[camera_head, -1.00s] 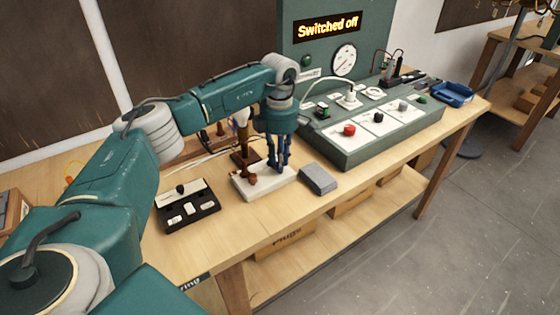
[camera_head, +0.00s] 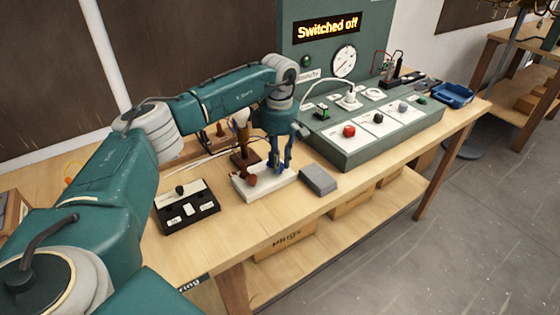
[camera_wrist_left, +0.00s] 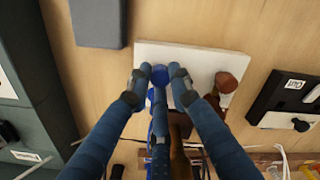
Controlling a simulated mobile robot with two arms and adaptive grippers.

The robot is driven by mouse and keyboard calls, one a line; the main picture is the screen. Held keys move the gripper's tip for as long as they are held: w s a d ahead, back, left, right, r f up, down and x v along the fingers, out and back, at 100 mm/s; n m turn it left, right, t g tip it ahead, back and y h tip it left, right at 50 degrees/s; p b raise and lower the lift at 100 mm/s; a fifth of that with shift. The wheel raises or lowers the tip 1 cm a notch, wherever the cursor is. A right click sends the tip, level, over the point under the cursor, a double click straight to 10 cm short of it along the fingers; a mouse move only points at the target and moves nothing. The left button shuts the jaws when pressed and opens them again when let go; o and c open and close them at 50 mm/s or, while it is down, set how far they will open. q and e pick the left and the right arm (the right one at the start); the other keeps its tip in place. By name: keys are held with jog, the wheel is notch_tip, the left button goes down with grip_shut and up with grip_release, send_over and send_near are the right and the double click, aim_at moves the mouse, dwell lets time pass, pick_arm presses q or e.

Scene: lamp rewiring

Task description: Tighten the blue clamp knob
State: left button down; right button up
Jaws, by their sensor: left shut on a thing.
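The blue clamp knob (camera_wrist_left: 159,75) stands on the white base plate (camera_wrist_left: 205,55) in the left wrist view. My left gripper (camera_wrist_left: 158,78) points down over it, with its blue fingers shut on the knob from both sides. In the head view my left gripper (camera_head: 279,165) is at the right part of the white base plate (camera_head: 262,186), and its fingers hide most of the knob. A brown knob (camera_wrist_left: 226,82) stands beside it on the same plate. The brown knob also shows in the head view (camera_head: 250,181). My right gripper is in neither view.
A grey block (camera_head: 318,180) lies right of the plate. The front table strip is clear.

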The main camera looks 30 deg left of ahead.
pick_arm(q)
jog(key=shift+a, duration=0.2)
jog(key=c, duration=1.6)
grip_release()
jog(key=shift+s, duration=0.15)
jog(key=shift+o, duration=0.2)
jog(key=shift+d, duration=0.1)
